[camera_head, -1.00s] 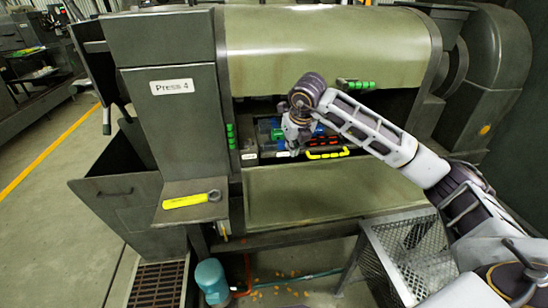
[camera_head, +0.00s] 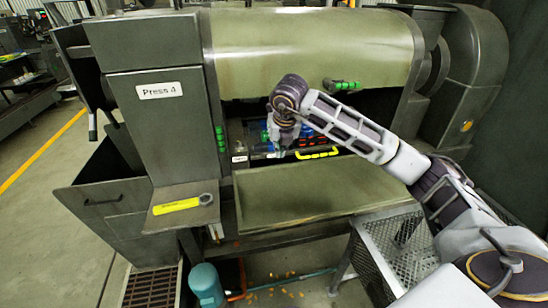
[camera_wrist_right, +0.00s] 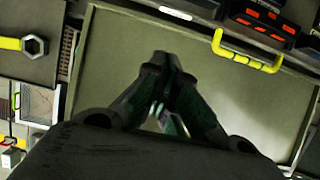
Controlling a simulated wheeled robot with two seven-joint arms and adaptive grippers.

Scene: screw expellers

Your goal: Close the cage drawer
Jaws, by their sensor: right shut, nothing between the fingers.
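A dark drawer front with red blocks and a yellow handle (camera_head: 318,154) sits in the press opening, below the green barrel cover; I take it for the cage drawer. How far out it stands is hard to tell. Its yellow handle (camera_wrist_right: 246,53) also shows in the right wrist view, at the upper right. My right gripper (camera_head: 280,150) hangs in front of the opening, left of the handle, pointing down. In the right wrist view its fingers (camera_wrist_right: 168,60) are together and empty, over the olive panel and apart from the handle. My left gripper is out of view.
A yellow wrench (camera_head: 180,204) lies on the ledge below the Press 4 label (camera_head: 159,90). A green handle (camera_head: 342,85) is on the barrel cover. An olive panel (camera_head: 310,190) lies below the opening. A mesh-sided metal stand (camera_head: 405,245) is at lower right.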

